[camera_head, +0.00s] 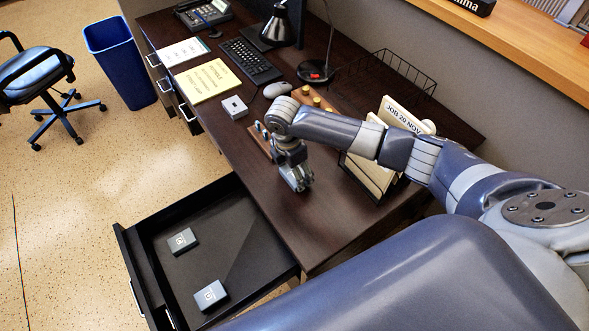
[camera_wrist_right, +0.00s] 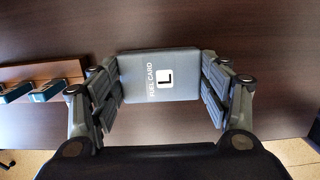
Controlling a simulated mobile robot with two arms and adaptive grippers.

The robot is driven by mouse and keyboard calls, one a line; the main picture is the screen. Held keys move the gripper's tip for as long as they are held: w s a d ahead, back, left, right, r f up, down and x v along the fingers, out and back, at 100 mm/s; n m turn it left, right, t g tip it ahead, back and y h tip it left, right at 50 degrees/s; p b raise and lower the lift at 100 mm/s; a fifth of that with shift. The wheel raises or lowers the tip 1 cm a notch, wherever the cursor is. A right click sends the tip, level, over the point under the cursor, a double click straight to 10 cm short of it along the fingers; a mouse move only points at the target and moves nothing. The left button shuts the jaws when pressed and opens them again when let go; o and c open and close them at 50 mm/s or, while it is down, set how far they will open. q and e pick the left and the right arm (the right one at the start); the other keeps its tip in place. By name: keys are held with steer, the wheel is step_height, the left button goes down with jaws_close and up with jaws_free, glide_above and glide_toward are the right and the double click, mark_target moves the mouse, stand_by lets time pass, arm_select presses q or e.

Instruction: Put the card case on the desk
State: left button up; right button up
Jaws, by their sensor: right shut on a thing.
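The card case (camera_wrist_right: 160,75) is a flat dark grey box marked "FUEL CARD" with a white "L" square. In the right wrist view it sits between the two fingers of my right gripper (camera_wrist_right: 162,88), which is shut on it. In the head view my right gripper (camera_head: 299,180) points down over the front part of the dark brown desk (camera_head: 330,215); the case is mostly hidden there. I cannot tell whether the case touches the desk top. My left gripper is not in view.
An open black drawer (camera_head: 235,215) below the desk holds two dark cases (camera_head: 182,241) (camera_head: 211,295). A wooden rack (camera_wrist_right: 45,72) with small items is beside my gripper. A file holder (camera_head: 372,172) stands to the right.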

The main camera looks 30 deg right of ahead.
mark_target(290, 176)
steer(key=o, duration=1)
steer(key=shift+o, duration=0.2)
step_height(290, 176, up, 12)
steer(key=a, duration=0.1)
steer(key=shift+a, duration=0.25)
steer(key=shift+s+r, duration=0.1)
